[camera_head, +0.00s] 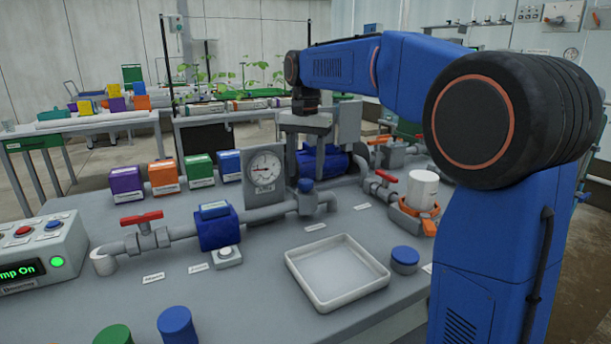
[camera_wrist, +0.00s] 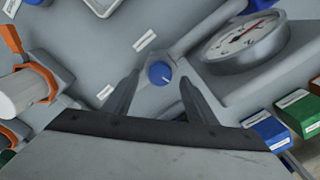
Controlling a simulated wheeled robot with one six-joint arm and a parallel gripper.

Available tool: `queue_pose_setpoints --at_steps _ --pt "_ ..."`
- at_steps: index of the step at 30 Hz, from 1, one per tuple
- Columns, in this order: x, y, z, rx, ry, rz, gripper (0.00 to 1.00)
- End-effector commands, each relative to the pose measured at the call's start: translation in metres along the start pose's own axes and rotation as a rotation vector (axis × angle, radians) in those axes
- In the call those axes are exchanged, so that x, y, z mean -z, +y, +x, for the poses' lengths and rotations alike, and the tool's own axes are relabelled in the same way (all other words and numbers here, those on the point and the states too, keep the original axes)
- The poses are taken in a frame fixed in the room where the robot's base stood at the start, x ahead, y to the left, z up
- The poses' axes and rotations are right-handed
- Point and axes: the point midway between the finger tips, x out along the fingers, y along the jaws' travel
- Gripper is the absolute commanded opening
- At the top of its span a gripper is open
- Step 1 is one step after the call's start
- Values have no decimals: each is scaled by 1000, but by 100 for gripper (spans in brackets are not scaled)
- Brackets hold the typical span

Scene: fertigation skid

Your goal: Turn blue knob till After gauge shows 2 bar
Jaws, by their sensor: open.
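The blue knob (camera_head: 306,185) sits on top of a grey valve body in the pipe run, to the right of the gauge. It also shows in the wrist view (camera_wrist: 160,73) as a round blue cap with a pale mark. My gripper (camera_head: 306,158) points down above the knob, open and empty. In the wrist view my two fingers (camera_wrist: 159,84) stand apart, one to each side of the knob; contact cannot be seen. The round gauge (camera_head: 265,167) has a white dial with a needle pointing left.
A control box (camera_head: 40,255) at the left shows "mp On" in green. A red-handled valve (camera_head: 142,220) and a blue pipe unit (camera_head: 215,228) sit left of the knob. A pale tray (camera_head: 337,272) lies in front. Small coloured boxes (camera_head: 164,176) stand behind.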

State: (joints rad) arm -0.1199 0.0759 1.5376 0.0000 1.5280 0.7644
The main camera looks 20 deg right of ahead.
Motion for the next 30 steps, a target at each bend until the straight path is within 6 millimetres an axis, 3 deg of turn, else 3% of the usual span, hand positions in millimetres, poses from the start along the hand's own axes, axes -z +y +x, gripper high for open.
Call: queue_pose_setpoints --at_steps 6,17,22,30 --pt "0 0 20 -1 -1 0 52" --pt "0 0 24 0 0 0 52" --pt "0 0 24 0 0 0 13" --pt "0 0 24 0 0 -13 11"
